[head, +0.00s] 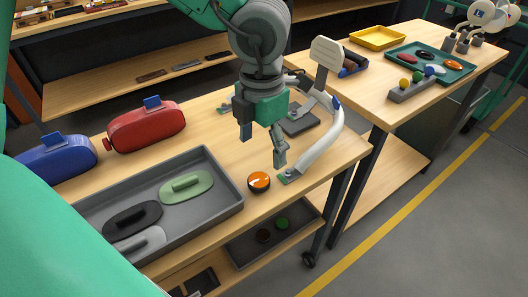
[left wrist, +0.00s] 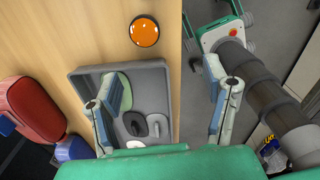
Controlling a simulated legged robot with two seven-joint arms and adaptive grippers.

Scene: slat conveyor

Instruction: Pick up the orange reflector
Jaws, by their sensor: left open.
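The orange reflector (head: 259,181) is a small round orange disc with a dark rim. It lies on the wooden table, just right of the grey tray's right end and near the table's front edge. In the left wrist view the reflector (left wrist: 144,31) shows whole at the top, beyond the fingertips and left of the middle between them. My left gripper (head: 262,149) is open and empty, pointing down above the table, a little behind the reflector and apart from it. In the left wrist view its two fingers (left wrist: 163,72) are spread wide. My right gripper is not in view.
The grey tray (head: 226,207) holds green, black and light grey oval pieces. A red case (head: 146,127) and a blue case (head: 57,157) stand behind it. A white curved piece (head: 322,146) stands close to the right of my gripper. A second table is at the right.

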